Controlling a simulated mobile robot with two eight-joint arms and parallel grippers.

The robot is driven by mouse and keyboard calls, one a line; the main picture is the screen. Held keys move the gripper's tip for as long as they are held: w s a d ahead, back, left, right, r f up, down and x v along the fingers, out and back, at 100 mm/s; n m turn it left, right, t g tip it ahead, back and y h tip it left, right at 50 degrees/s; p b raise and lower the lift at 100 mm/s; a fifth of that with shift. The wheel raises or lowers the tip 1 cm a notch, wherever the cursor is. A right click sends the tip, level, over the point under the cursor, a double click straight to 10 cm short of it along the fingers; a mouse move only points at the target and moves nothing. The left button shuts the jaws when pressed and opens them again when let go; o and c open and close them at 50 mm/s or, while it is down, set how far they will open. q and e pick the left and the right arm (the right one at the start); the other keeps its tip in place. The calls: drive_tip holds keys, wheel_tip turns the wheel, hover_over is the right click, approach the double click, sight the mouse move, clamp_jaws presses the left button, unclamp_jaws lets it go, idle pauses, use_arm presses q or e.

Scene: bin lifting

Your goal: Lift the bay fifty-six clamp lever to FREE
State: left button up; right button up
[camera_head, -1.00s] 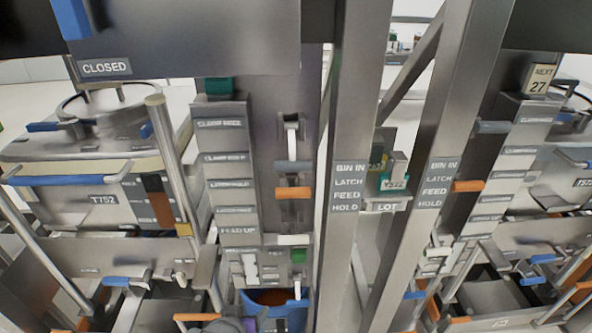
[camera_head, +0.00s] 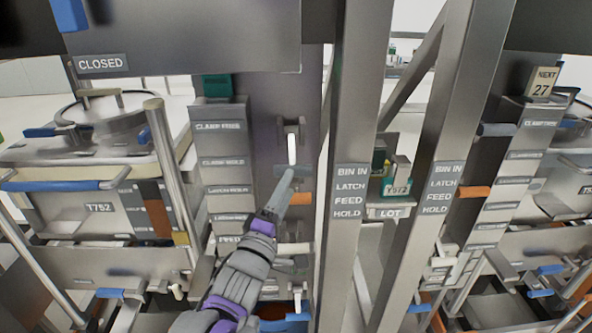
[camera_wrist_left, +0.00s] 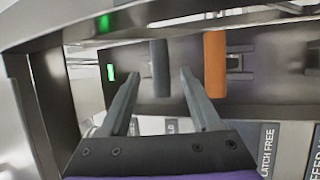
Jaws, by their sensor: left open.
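The grey-handled lever (camera_head: 283,168) sits on the upright panel in the middle of the head view, to the right of the CLAMP FREE plate (camera_head: 221,126) and CLAMP HOLD plate (camera_head: 222,162). It shows upright in the left wrist view (camera_wrist_left: 160,66). My left gripper (camera_head: 287,176) is open in front of it; in the left wrist view its fingertips (camera_wrist_left: 160,75) lie to either side of the grey handle. I cannot tell whether they touch it. Part of the handle is hidden behind the gripper in the head view. No bay number fifty-six is readable. My right gripper is out of view.
An orange lever (camera_head: 301,198) lies just below the grey one, close to my left fingers; it also shows in the left wrist view (camera_wrist_left: 215,64). A steel post (camera_head: 352,130) stands close on the right. The label column (camera_head: 228,176) is on the left.

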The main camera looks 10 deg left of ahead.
sight(296, 170)
use_arm(q)
drive_tip(key=x, duration=0.6)
drive_tip(key=shift+w, duration=0.1)
drive_tip(key=shift+c, duration=0.2)
clamp_jaws()
idle(1.1)
